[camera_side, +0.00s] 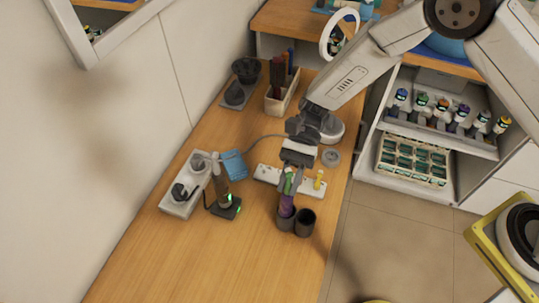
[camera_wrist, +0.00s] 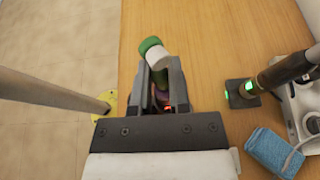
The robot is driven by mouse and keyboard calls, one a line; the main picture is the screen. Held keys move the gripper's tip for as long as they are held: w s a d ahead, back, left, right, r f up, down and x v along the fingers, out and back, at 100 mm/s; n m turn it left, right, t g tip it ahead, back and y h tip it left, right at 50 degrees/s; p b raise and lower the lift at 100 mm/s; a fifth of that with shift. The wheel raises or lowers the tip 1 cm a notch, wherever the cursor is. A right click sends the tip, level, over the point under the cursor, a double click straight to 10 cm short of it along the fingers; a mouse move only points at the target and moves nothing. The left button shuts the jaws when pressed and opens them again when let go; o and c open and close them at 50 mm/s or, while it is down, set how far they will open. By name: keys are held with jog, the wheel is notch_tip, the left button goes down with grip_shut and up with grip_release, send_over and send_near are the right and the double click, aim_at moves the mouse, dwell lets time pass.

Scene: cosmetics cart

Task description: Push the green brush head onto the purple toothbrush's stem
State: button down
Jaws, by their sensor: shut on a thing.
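My gripper (camera_side: 289,178) points down over the purple toothbrush (camera_side: 287,206), which stands in a dark cup (camera_side: 286,224). The gripper is shut on the green brush head (camera_side: 288,186), directly above the purple handle. In the wrist view the fingers (camera_wrist: 160,72) hold the brush head (camera_wrist: 155,54), white with a green end, which sticks out past the fingertips and looks tilted. Some purple and a red light (camera_wrist: 168,107) show between the fingers. The stem is hidden, so I cannot tell how far the head sits on it.
A second dark cup (camera_side: 305,224) stands right beside the toothbrush's cup. A white rack (camera_side: 267,174) with a yellow brush head (camera_side: 319,181) lies just behind. A dark toothbrush on a charger (camera_side: 224,205), a blue cloth (camera_side: 233,164) and a white tray (camera_side: 177,207) are left. The front counter is clear.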

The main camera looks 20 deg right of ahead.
jog(key=shift+f, duration=0.35)
jog(key=c, duration=0.5)
grip_release()
jog(key=v, duration=0.7)
jog(key=shift+w+d, duration=0.25)
jog(key=shift+d, duration=0.05)
jog(key=shift+r, duration=0.15)
jog(key=s+d+r+n+t+h, duration=0.2)
jog(key=s+d+n+t+h, duration=0.1)
jog(key=d, duration=0.4)
jog(key=s+d+r+n+t+h, duration=0.2)
jog(key=d+t, duration=0.3)
jog(key=d, duration=0.3)
jog(key=s+d+r+n+t+h, duration=0.2)
jog(key=s+d+n+t+h, duration=0.2)
jog(key=d, duration=0.4)
jog(key=shift+d+h, duration=0.2)
jog(key=shift+h, duration=0.1)
